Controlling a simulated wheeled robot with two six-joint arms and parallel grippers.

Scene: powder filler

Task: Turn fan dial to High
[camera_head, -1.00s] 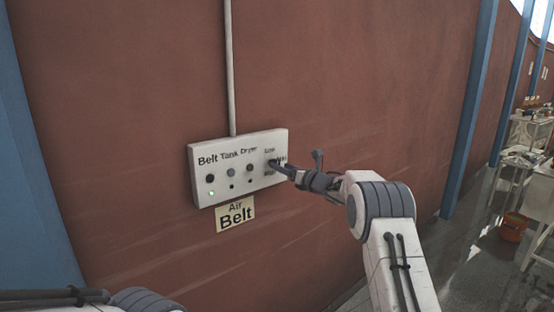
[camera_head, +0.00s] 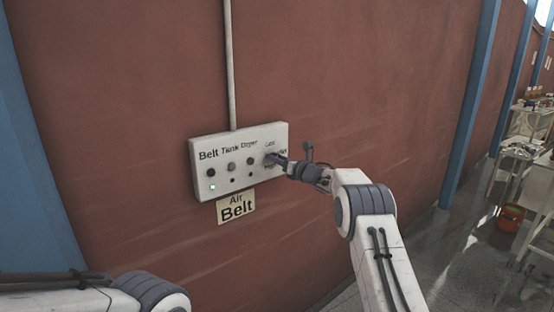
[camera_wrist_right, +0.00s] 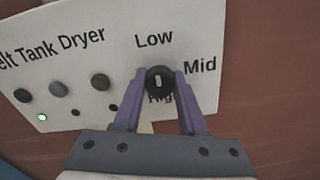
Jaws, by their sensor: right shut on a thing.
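The white control panel (camera_head: 222,186) hangs on the red-brown wall, with a row of buttons under the labels Belt, Tank and Dryer. The round black fan dial (camera_wrist_right: 160,81) sits at the panel's right side, with Low above it, Mid to its right and High below, partly covered. Its pale mark stands about upright in the right wrist view. My right gripper (camera_wrist_right: 161,88) is shut on the dial, one purple finger on each side. In the head view my right gripper (camera_head: 276,161) partly hides the dial. Only my left arm shows at the lower left; its gripper is not seen.
A sign reading Air Belt (camera_head: 236,208) is below the panel. A pipe (camera_head: 229,70) runs up from its top. A green light (camera_head: 212,187) glows under the Belt button. Tables and an orange bucket (camera_head: 511,217) stand far right.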

